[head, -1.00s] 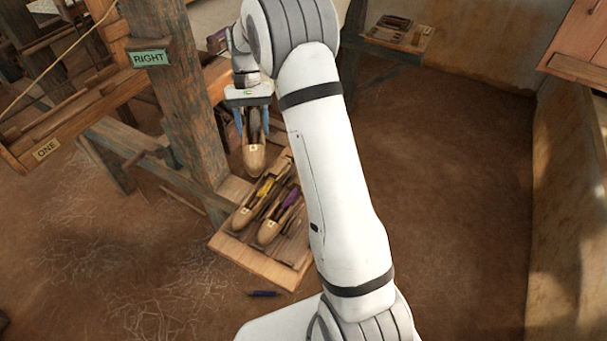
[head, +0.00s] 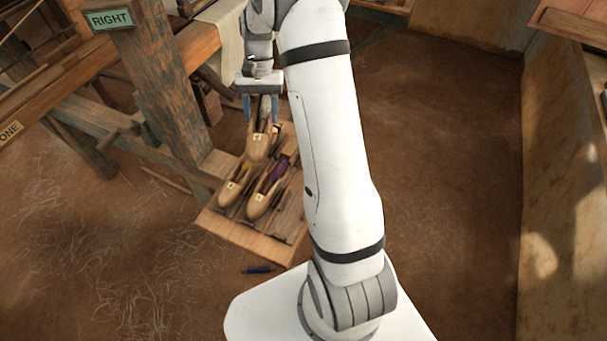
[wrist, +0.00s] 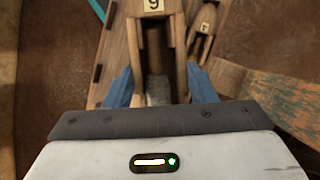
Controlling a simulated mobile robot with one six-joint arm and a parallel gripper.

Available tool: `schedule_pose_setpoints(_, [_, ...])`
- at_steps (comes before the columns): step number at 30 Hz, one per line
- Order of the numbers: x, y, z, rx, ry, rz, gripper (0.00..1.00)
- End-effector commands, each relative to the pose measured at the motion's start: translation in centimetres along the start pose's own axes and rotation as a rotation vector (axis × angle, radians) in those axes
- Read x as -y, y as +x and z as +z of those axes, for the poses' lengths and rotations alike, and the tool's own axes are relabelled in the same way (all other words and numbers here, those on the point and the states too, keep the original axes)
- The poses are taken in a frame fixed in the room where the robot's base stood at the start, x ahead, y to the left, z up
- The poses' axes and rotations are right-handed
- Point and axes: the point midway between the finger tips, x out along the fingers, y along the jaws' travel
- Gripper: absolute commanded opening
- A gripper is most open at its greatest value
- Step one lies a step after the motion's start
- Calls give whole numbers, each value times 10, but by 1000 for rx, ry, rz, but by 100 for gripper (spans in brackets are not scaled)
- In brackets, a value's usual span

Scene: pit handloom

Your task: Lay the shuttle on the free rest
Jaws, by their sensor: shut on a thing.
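My gripper (head: 262,108) is shut on a wooden shuttle (head: 257,149) and holds it, light nose toward the camera, at the far end of the rest board (head: 240,235). Two other shuttles lie side by side on the board: the left shuttle (head: 230,191), partly covered by the held one, and the right shuttle (head: 259,206) with purple thread. In the wrist view my fingers (wrist: 160,88) are on both sides of the held shuttle (wrist: 153,35), labelled 9 or 6. I cannot tell whether it touches the board.
A weathered post (head: 165,85) with a RIGHT sign (head: 109,19) stands left of the board. A loom beam (head: 60,85) runs beside it. The floor to the right is clear.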

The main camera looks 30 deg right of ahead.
Motion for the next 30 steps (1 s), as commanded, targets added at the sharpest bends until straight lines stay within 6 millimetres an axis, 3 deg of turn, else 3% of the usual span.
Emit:
schedule_pose_setpoints(1, [-17, 27, -2, 2, 45, -18, 20])
schedule_pose_setpoints(6, [-63, 87, 7, 1, 197, -82, 20])
schedule_pose_setpoints(12, [-96, 132, 22, -3, 324, -129, 20])
schedule_pose_setpoints(19, [-107, 147, 29, -5, 371, -146, 20])
schedule_pose_setpoints(30, [-107, 164, 22, -4, 370, -145, 20])
